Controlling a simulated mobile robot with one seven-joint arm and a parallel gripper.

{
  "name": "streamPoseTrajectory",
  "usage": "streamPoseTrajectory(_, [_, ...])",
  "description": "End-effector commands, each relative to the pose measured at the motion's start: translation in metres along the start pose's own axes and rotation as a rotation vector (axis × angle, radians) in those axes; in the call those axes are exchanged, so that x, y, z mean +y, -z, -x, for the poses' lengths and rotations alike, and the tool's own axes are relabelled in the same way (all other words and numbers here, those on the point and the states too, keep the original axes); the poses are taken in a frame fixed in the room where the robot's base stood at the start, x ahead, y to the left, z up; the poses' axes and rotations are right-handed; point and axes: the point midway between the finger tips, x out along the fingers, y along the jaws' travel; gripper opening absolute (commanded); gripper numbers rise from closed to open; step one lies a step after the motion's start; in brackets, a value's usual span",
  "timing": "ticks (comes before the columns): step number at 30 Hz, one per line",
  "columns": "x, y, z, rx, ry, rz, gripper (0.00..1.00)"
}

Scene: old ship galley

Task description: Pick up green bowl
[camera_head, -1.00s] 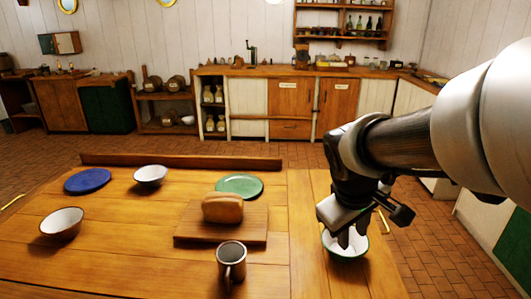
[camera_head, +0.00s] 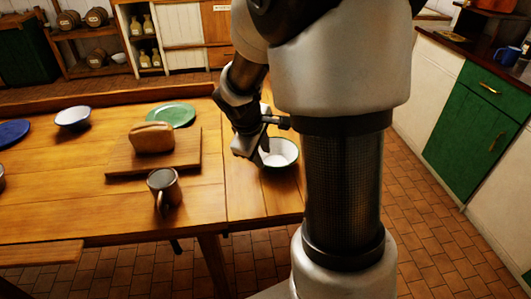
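The bowl (camera_head: 284,153) is white inside with a thin dark green rim. It stands upright on the right end of the wooden table. My gripper (camera_head: 262,158) points down at the bowl's left side, with its fingers at or just above the rim. I cannot tell whether the fingers touch the bowl or whether they are open. My arm hides part of the view to the right of the bowl.
A brown mug (camera_head: 164,188), a bread loaf (camera_head: 152,138) on a cutting board (camera_head: 187,160), a green plate (camera_head: 171,115) and a white bowl (camera_head: 73,118) are to the left on the table (camera_head: 100,215). Green-fronted cabinets (camera_head: 465,130) stand at the right.

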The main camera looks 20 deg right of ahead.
Motion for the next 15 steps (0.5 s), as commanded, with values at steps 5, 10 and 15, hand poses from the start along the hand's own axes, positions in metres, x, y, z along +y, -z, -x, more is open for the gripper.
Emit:
streamPoseTrajectory(5, [0.0,0.0,-0.022,0.001,-0.001,-0.001,0.29])
streamPoseTrajectory(10, [-0.001,-0.001,-0.03,0.0,0.0,-0.001,0.29])
streamPoseTrajectory(15, [-0.004,-0.005,-0.053,-0.001,0.001,0.0,0.29])
